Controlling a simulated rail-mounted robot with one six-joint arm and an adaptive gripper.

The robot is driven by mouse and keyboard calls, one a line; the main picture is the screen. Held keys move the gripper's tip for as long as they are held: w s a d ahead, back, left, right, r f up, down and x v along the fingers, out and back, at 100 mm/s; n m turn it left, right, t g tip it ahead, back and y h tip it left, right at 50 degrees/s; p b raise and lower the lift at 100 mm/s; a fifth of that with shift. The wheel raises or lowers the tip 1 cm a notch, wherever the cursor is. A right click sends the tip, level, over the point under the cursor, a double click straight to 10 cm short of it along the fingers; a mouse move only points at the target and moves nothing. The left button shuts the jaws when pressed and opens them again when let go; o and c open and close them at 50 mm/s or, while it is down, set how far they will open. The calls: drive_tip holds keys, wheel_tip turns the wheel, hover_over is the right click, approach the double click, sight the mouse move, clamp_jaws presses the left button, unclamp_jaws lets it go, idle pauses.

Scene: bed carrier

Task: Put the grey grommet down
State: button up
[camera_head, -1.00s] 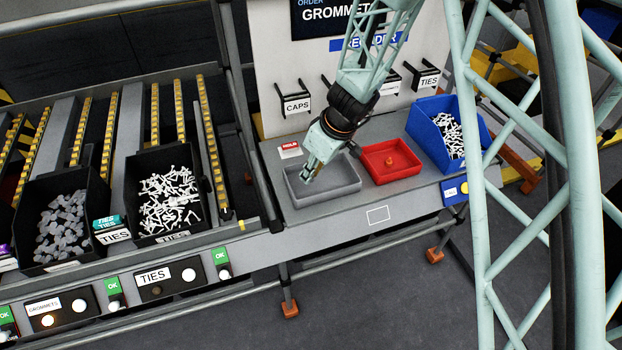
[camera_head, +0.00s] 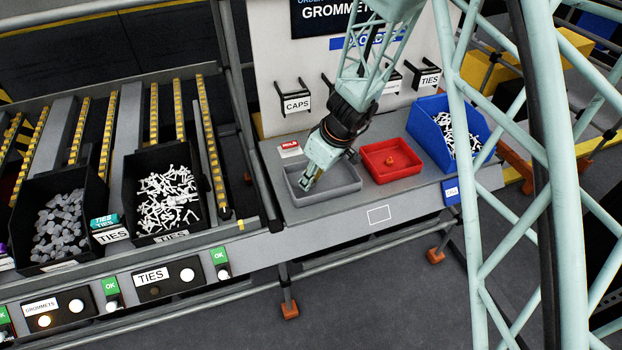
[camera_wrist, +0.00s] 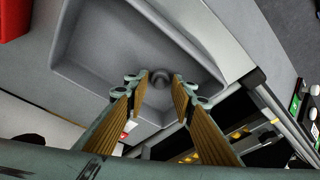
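The grey grommet (camera_wrist: 161,78) is a small dark round piece in the wrist view, between and just beyond my fingertips. It is over or on the floor of the grey tray (camera_head: 340,189); I cannot tell if it touches the floor. My gripper (camera_head: 305,184) points down into the left part of this tray. In the wrist view its two fingers (camera_wrist: 161,84) stand apart, with a narrow gap seen on each side of the grommet. The grommet is too small to make out in the head view.
A red tray (camera_head: 377,175) with a red piece (camera_head: 390,160) stands to the right, then a blue bin (camera_head: 470,138) of white ties. A small red-and-white label block (camera_head: 289,149) is behind the grey tray. Black bins of grommets (camera_head: 32,256) and ties (camera_head: 143,231) are left.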

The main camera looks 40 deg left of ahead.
drive_tip(key=shift+o, duration=1.1)
drive_tip(key=shift+r, duration=0.15)
drive_tip(key=shift+d+r+p, duration=0.1)
drive_tip(key=shift+r+p, duration=0.2)
drive_tip(key=p+v, duration=0.1)
drive_tip(key=v, duration=1)
drive_tip(key=shift+p, duration=0.35)
drive_tip(key=shift+d+r, duration=0.1)
drive_tip(key=shift+r, duration=0.05)
